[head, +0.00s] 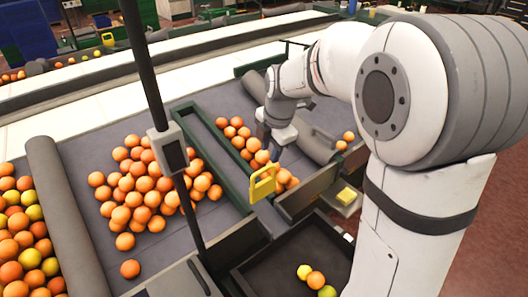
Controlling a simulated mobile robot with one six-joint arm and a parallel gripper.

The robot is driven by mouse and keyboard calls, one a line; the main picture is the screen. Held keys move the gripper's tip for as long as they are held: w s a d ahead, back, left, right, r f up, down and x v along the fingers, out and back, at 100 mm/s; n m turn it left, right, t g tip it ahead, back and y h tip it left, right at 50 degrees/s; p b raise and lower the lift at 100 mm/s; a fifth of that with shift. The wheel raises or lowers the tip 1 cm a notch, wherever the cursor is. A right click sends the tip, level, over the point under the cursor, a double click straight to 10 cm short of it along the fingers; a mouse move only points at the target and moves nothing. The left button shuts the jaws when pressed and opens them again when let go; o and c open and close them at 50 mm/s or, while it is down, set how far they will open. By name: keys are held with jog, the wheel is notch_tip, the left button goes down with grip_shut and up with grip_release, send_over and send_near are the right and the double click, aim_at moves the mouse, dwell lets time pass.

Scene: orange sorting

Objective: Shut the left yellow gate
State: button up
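A yellow gate handle (262,183), shaped like an open frame, stands upright at the near end of the middle lane, by the dark green rails. I take it for the left yellow gate. My gripper (270,152) points down just above and behind the yellow handle, over oranges in the lane. Its fingers are small and dark, so I cannot tell whether they are open, or whether they touch the handle. My arm hides part of the right side.
Oranges (140,185) are heaped on the grey belt left of the lane. A black bin (262,278) at the front holds a few fruits. A dark post (152,90) rises left of the gate. A grey roller (65,215) borders mixed fruit at far left.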

aim_at(264, 169)
jog(key=shift+n, duration=0.5)
jog(key=f, duration=0.2)
jog(key=w+a+f, duration=0.1)
jog(key=f, duration=0.2)
jog(key=w+f+p, duration=0.1)
jog(key=f, duration=0.2)
jog(key=shift+w+a, duration=0.15)
jog(key=shift+c, duration=0.5)
grip_shut()
